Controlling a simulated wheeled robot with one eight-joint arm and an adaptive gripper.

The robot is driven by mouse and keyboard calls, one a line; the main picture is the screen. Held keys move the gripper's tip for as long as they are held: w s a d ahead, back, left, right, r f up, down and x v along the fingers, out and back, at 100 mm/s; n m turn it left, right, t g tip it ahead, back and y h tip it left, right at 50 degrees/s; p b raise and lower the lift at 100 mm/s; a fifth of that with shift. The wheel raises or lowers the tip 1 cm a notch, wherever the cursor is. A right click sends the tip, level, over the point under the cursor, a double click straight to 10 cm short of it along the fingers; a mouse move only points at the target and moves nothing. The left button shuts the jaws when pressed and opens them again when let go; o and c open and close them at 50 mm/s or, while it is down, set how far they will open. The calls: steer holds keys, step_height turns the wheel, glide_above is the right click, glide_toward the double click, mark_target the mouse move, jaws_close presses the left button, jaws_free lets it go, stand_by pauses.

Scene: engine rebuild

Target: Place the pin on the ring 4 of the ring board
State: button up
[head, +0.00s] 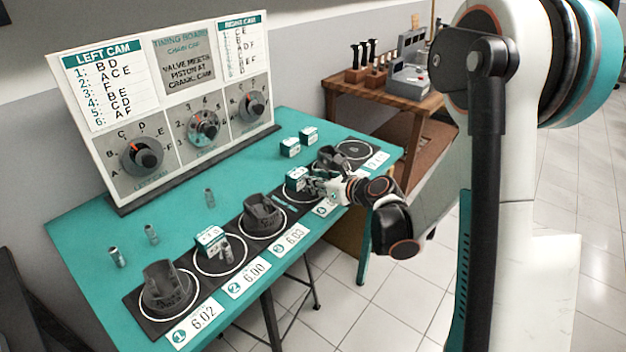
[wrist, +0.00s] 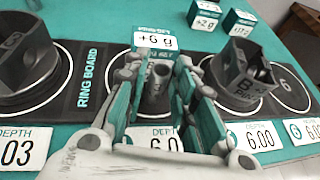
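The ring board (head: 215,292) is a black strip along the table's front edge, with numbered rings and depth cards. My gripper (head: 316,188) is over ring 4, from the front. In the wrist view my gripper (wrist: 162,105) is open, its fingers apart on both sides of a grey cylindrical pin (wrist: 158,90). I see gaps between the pin and the fingers.
Dark pistons stand on ring 3 (head: 262,213) and ring 5 (wrist: 240,72). Another piston (head: 166,284) is on ring 1. Ring 2 holds a box (head: 210,240) and a pin (head: 226,251). Several pins and two boxes (head: 289,147) stand behind. Ring 6 (head: 354,150) is empty.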

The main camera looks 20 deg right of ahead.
steer(key=p+v, duration=0.3)
steer(key=v, duration=0.7)
steer(key=shift+r, duration=0.15)
